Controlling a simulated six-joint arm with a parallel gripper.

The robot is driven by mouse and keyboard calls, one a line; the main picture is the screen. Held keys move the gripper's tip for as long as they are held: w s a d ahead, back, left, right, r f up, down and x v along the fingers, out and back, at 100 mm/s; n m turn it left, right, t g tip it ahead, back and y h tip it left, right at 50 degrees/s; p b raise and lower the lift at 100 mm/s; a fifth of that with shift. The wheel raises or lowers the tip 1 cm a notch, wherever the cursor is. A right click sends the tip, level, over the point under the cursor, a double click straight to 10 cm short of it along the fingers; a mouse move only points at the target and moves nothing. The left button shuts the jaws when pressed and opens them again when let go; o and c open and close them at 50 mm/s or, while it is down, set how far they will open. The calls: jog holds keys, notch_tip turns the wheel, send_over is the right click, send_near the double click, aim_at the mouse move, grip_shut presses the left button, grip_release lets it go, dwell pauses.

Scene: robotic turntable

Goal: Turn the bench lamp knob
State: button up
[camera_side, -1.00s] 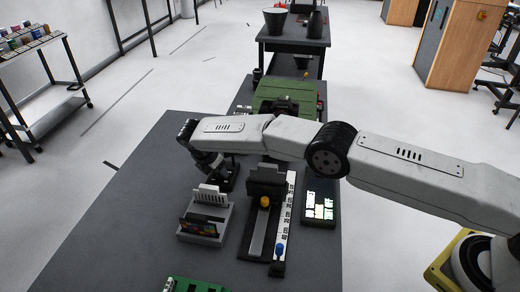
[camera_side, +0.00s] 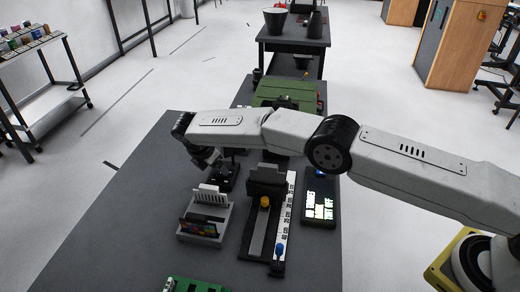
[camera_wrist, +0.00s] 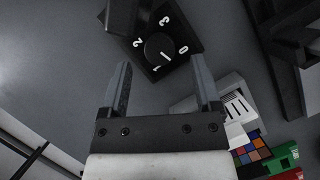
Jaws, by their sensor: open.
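The bench lamp knob (camera_wrist: 158,46) is a round black knob on a dark square base, ringed by white numerals 0 to 3, in the upper middle of the wrist view. A pale line marks the knob; which numeral it points to is unclear. My gripper (camera_wrist: 160,63) is open and empty, with the knob showing between and just beyond its fingertips, not gripped. In the side view the dark base (camera_side: 228,178) stands behind the card rack, below my wrist; the knob itself is hard to make out there.
A grey rack (camera_side: 205,222) with cards stands close in front of the base. A dark slide fixture (camera_side: 258,235) with a yellow knob and a white scale (camera_side: 286,215) is to its right, then a lit label panel (camera_side: 319,205). The bench's left side is clear.

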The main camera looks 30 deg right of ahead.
jog(key=shift+v, duration=2.65)
jog(key=shift+c, duration=1.3)
jog(key=n, duration=0.1)
jog(key=n+y, duration=0.1)
jog(key=n, duration=0.3)
jog(key=shift+w+d+f+t+y, duration=0.25)
jog(key=shift+d+f+t+y, duration=0.05)
jog(key=shift+d+y, duration=0.1)
jog(key=n, duration=0.2)
jog(key=n+y, duration=0.1)
jog(key=n, duration=0.1)
jog(key=shift+s+d+f+t, duration=0.1)
jog(key=shift+d+t, duration=0.2)
jog(key=n, duration=0.2)
jog(key=s+d+n+y, duration=0.1)
jog(key=n, duration=0.1)
jog(key=shift+d+n+t+y, duration=0.2)
jog(key=shift+n+t+y, duration=0.1)
jog(key=shift+t, duration=0.1)
jog(key=n, duration=0.1)
jog(key=s+d+n, duration=0.1)
jog(key=n, duration=0.1)
jog(key=n+t+y, duration=0.1)
jog(key=shift+s+d+r, duration=0.35)
jog(key=shift+s+r, duration=0.05)
jog(key=shift+f, duration=0.1)
